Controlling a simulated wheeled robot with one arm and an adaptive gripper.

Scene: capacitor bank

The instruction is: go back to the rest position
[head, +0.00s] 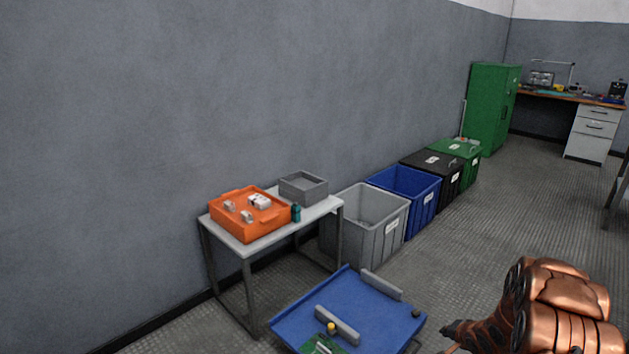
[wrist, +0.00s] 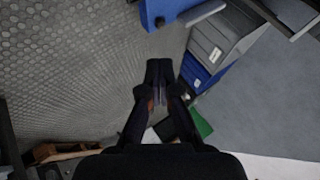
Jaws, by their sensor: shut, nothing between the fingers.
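My gripper (wrist: 159,72) is in the middle of the wrist view. Its dark fingers are together with nothing between them, over open floor. In the head view my copper-coloured arm is at the lower right, and the dark end of my gripper (head: 456,332) shows only in part, to the right of a blue tray (head: 290,327). My gripper is apart from the table and bins.
A white table (head: 236,248) by the wall bears an orange case (head: 252,230), a grey tray (head: 303,188) and a teal bottle (head: 296,213). Grey (head: 387,235), blue (head: 428,209), black and green bins line the wall. Floor to their right is clear.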

